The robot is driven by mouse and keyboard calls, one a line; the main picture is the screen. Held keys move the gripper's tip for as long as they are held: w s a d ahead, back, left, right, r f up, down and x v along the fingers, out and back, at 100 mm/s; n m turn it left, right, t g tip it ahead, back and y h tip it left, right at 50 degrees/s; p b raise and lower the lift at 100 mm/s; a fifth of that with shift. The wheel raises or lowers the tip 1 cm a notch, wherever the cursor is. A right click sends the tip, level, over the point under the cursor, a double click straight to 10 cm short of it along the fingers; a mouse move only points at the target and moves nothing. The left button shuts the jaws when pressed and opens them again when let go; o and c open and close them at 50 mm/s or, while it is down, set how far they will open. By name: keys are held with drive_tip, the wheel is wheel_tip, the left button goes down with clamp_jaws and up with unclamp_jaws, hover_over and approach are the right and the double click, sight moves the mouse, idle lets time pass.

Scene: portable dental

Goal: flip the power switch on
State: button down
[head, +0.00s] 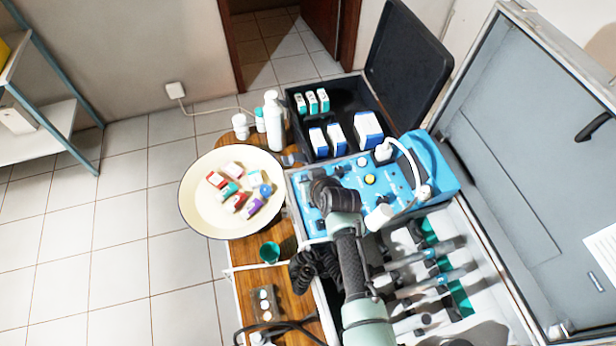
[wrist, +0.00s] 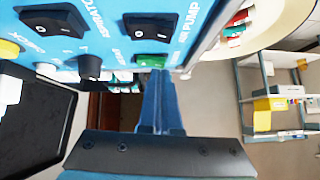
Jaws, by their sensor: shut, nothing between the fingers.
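The blue control panel (head: 345,172) is set in the open case, and my arm's dark end (head: 335,195) hangs over its left part in the head view. In the wrist view the panel (wrist: 110,55) fills the top. A green rocker switch (wrist: 151,60) sits at its edge, likely the power switch; its label is not readable. Black rockers (wrist: 150,27) and (wrist: 53,22) are nearby. My gripper (wrist: 157,74) is shut and empty, its fingertips just by the green switch. Contact, and whether the switch is on, cannot be told.
A black knob (wrist: 90,67) sits left of the fingers. A white hose (head: 408,153) loops over the panel's right side. Dental handpieces (head: 425,255) lie to the right. A round basin (head: 200,215) with small boxes and a white bottle (head: 273,120) stand to the left.

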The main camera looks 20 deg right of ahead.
drive_tip(key=shift+a+f+b, duration=0.2)
drive_tip(key=shift+f+b, duration=0.35)
drive_tip(key=shift+b, duration=0.05)
drive_tip(key=shift+r, duration=0.25)
drive_tip(key=shift+d, duration=0.15)
drive_tip(key=shift+d+r, duration=0.15)
drive_tip(key=shift+d, duration=0.65)
drive_tip(key=shift+a+r, duration=0.1)
drive_tip(key=r+p, duration=0.2)
drive_tip(key=r, duration=0.1)
drive_tip(key=r+p, duration=0.1)
drive_tip(key=r, duration=0.1)
drive_tip(key=shift+w+a+p, duration=0.15)
drive_tip(key=shift+a+p, duration=0.1)
drive_tip(key=shift+p, duration=0.1)
drive_tip(key=b+v, duration=0.1)
drive_tip(key=v, duration=0.8)
drive_tip(key=shift+s+a+f, duration=0.3)
drive_tip(key=shift+s+a, duration=0.2)
drive_tip(key=shift+a, duration=0.15)
